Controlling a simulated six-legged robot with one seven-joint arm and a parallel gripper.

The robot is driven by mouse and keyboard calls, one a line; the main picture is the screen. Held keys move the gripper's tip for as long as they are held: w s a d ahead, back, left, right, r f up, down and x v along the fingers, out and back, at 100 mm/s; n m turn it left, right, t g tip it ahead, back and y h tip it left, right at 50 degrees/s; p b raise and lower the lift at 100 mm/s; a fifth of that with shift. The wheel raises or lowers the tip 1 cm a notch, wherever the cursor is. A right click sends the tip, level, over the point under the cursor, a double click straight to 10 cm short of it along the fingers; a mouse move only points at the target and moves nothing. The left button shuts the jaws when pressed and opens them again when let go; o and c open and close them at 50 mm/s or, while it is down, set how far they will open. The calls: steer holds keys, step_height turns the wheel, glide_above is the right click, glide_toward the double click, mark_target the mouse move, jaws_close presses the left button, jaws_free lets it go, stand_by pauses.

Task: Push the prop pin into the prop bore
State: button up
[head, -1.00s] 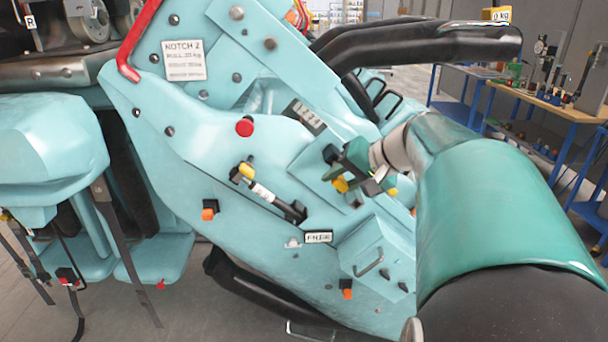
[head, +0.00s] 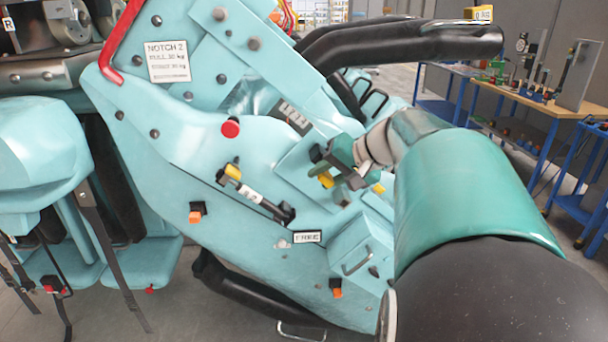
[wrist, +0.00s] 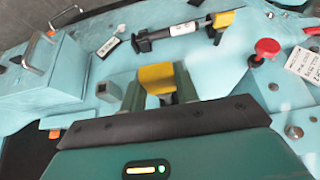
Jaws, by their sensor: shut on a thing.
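My gripper (wrist: 157,84) is shut on a yellow block-like head, which I take to be the prop pin (wrist: 157,76). The dark fingers stand on either side of it. In the head view my gripper (head: 342,180) is close to the turquoise panel, with the yellow head (head: 326,180) at its lower left. The pin's shank is hidden. I cannot make out the prop bore or whether the pin is in it. A black-and-white strut (head: 262,203) with a yellow upper end lies on the panel to the left of my gripper, and beyond it in the wrist view (wrist: 183,29).
A red knob (head: 230,128) stands out from the panel. A FREE sign (head: 307,237) and a box with a handle (head: 360,258) are below my gripper. Thick black bars (head: 400,45) cross above. A workbench (head: 530,105) stands at the right, with open floor before it.

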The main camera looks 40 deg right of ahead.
steer(key=shift+w+d, duration=0.65)
steer(key=shift+w, duration=0.3)
steer(key=shift+w+d, duration=0.6)
steer(key=shift+w, duration=0.35)
steer(key=o, duration=1.2)
steer(key=v, duration=1.4)
steer(key=shift+f, duration=0.1)
